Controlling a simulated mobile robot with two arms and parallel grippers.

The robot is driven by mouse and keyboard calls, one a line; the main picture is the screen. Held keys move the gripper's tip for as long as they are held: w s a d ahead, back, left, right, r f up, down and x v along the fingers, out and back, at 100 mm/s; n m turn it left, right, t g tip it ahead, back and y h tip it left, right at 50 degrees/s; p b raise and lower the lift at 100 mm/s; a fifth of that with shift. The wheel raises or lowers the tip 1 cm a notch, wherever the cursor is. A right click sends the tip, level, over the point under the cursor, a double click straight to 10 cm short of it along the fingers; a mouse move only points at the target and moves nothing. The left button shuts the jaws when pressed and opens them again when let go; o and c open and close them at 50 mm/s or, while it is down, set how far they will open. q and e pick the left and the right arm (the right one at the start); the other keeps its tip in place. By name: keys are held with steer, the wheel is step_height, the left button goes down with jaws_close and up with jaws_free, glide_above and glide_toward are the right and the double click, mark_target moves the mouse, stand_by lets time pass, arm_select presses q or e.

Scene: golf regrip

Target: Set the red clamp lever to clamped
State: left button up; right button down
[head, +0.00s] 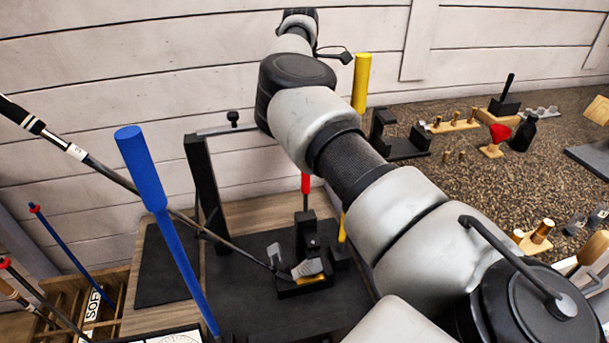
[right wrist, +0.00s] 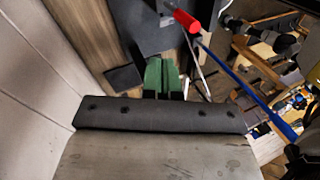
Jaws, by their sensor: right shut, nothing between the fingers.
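The red clamp lever (head: 306,183) stands roughly upright above a black clamp block (head: 307,232) on the dark bench mat. In the right wrist view the red lever (right wrist: 187,20) shows near the top, to the right of the fingers. My right gripper (right wrist: 161,77) has its green fingers shut together with nothing between them, apart from the lever. In the head view my right arm crosses the middle and its fingers cannot be made out. My left gripper is not in view.
A blue-gripped club (head: 144,170) stands left of the fixture, and a yellow post (head: 361,83) rises behind my arm. A black upright stand (head: 204,180) is behind the mat.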

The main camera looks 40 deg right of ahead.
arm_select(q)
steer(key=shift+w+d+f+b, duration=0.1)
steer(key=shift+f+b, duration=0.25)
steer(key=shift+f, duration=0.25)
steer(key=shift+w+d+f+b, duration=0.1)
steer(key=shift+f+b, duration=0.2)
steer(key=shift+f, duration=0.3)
arm_select(e)
steer(key=shift+w+d+f, duration=0.1)
steer(key=shift+w+f, duration=0.05)
steer(key=shift+f, duration=1.1)
steer(key=shift+r, duration=0.1)
glide_toward(306, 190)
step_height(306, 190, down, 5)
steer(key=w+d, duration=0.1)
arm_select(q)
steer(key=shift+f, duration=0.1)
arm_select(e)
steer(key=shift+s+a, duration=0.3)
